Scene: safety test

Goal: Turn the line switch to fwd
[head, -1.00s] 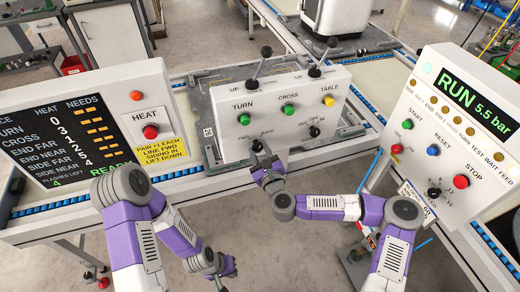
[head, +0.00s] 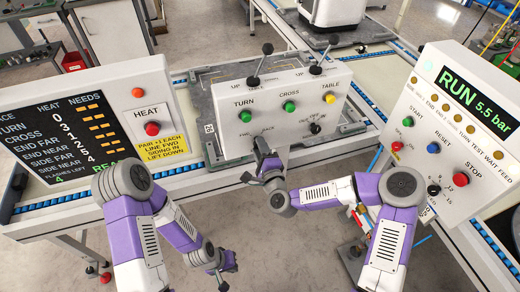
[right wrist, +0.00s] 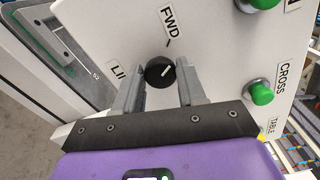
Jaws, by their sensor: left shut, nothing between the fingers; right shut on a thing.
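The line switch is a round black knob (right wrist: 160,72) with a white pointer mark, on the white control box (head: 222,138). In the right wrist view a FWD label (right wrist: 170,20) with a tick stands above it, and the pointer slants to the upper right, not squarely at the tick. My right gripper (right wrist: 160,78) is shut on the knob, one finger on each side. In the head view my right gripper (head: 262,148) covers the knob at the lower front of the box. My left gripper (head: 222,272) is shut, empty and low, away from the box.
The box also has green TURN (head: 242,116) and CROSS (head: 290,106) buttons, a yellow TABLE button (head: 329,99), two levers on top and another black knob (head: 315,128). A HEAT panel (head: 152,110) stands left; a RUN panel (head: 455,145) stands right.

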